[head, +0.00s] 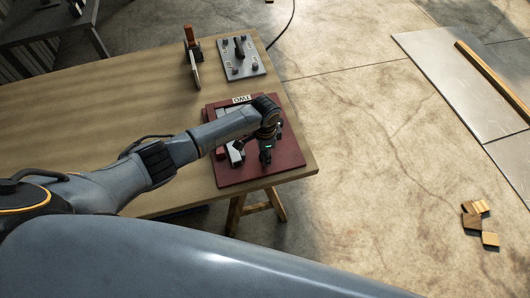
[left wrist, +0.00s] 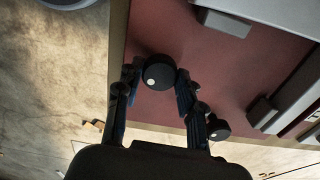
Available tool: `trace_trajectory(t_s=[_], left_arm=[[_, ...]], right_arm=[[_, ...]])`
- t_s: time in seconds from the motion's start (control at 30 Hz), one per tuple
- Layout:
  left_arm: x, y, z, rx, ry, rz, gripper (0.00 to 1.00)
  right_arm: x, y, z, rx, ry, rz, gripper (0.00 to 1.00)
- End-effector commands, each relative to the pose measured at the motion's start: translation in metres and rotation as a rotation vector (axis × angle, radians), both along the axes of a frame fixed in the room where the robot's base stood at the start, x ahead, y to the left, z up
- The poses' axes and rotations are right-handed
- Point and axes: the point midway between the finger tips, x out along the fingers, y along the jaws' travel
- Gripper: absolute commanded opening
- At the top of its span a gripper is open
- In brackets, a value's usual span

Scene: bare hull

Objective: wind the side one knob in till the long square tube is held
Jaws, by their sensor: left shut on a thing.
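My left gripper (head: 266,158) reaches down over the right part of a dark red board (head: 235,179) on the wooden table. In the left wrist view its two fingers (left wrist: 154,92) are shut on a round black knob (left wrist: 158,73) with a pale dot on its face. A second black knob (left wrist: 217,128) sits just outside the right finger. A grey square-edged bar (left wrist: 275,12), perhaps the long square tube, crosses the upper right, with grey blocks beside it. Whether it is gripped cannot be told. In the head view my arm hides much of the fixture. My right gripper is not in view.
A grey plate with black knobs (head: 241,58) and a stand with an orange-brown upright piece (head: 192,52) are farther back on the table (head: 110,105). The board lies near the table's right edge. Wooden blocks (head: 472,221) lie on the floor at right.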

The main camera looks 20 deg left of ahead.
Motion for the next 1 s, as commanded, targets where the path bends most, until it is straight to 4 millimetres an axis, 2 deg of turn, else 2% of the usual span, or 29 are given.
trace_trajectory(t_s=[1.0], left_arm=[[0.001,0.0,0.0,-0.001,-0.002,-0.966,0.06]], right_arm=[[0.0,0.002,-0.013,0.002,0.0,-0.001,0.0]])
